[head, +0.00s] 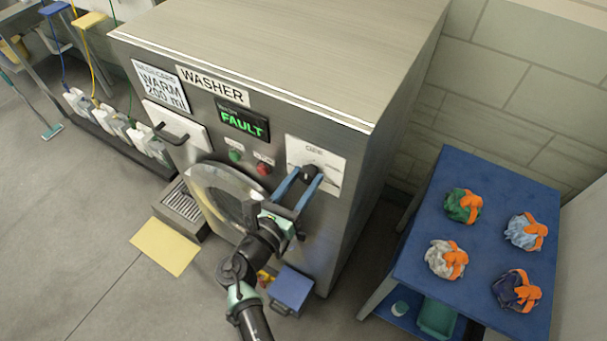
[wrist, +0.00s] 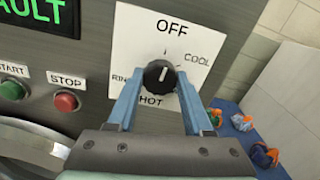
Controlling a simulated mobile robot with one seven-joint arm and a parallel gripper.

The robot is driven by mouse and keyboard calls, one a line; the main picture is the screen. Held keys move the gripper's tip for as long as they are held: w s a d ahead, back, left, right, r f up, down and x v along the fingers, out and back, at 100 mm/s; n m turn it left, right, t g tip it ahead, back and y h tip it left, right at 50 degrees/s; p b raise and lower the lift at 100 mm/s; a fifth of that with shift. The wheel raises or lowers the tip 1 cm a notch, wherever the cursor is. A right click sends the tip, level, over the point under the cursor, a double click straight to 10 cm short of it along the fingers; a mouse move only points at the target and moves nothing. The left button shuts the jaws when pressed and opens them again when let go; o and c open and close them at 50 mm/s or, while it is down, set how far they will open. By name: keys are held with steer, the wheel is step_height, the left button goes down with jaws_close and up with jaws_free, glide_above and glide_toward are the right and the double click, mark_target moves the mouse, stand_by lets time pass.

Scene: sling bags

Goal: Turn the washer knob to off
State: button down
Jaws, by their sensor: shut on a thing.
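The washer knob (wrist: 159,75) is a small black round knob with a short white mark on its face. It sits on a white dial plate (wrist: 203,32) labelled OFF at the top, COOL at right, HOT at the bottom and RIN… at left. I cannot tell for sure which label the mark points at. In the head view the knob (head: 309,172) is on the front right of the washer (head: 255,65). My gripper (wrist: 160,88) has its two blue fingers on either side of the knob, shut on it; it also shows in the head view (head: 302,182).
A display (head: 243,121) reads FAULT. The green START button (wrist: 12,90) and red STOP button (wrist: 65,101) are left of the dial. The round door (head: 222,195) is below. A blue table (head: 480,207) with several orange-tied bundles stands at right.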

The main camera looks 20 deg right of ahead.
steer(key=shift+n, duration=0.6)
steer(key=shift+c, duration=1.5)
jaws_free()
steer(key=b+v, duration=0.2)
steer(key=v, duration=1.1)
steer(key=shift+b, duration=0.35)
